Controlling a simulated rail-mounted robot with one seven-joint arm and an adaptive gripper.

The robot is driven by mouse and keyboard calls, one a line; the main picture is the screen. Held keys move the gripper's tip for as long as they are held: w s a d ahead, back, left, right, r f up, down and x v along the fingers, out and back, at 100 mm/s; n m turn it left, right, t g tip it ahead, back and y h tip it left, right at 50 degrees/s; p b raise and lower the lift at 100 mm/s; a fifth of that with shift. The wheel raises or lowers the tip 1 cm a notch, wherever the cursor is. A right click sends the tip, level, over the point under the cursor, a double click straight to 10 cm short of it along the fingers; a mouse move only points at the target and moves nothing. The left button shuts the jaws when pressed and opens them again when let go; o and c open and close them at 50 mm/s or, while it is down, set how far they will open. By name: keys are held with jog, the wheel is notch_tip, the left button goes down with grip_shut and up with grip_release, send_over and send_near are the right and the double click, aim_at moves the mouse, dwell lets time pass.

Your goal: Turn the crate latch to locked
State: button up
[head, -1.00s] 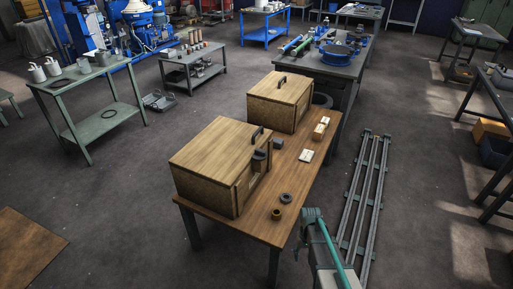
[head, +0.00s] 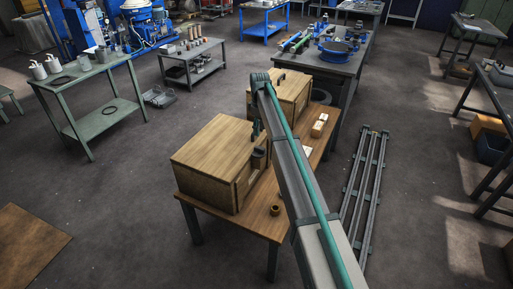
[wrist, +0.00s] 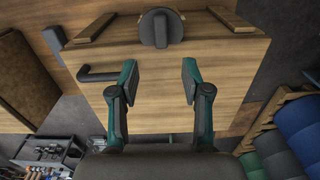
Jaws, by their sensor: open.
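The near wooden crate (head: 212,150) stands on the brown table in the head view. A dark latch knob (wrist: 160,28) sits on a wooden face at the top of the wrist view, between two wooden strips. Its raised bar looks roughly upright in that picture. My gripper (wrist: 158,82) is open and empty, its two fingers apart below the knob and not touching it. A black handle (wrist: 98,74) shows left of the fingers. In the head view my arm reaches over the table and partly hides the gripper and the crate's right side.
A second wooden crate (head: 292,92) stands farther back on the table (head: 265,222), partly behind my arm. A small brown ring (head: 275,210) and pale blocks (head: 318,127) lie on the tabletop. Floor rails (head: 364,185) run along the right.

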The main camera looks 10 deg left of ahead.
aim_at(260, 147)
notch_tip(260, 147, down, 11)
jog(key=p, duration=0.2)
jog(key=shift+s+d+r+p, duration=0.1)
jog(key=shift+p, duration=0.3)
grip_shut()
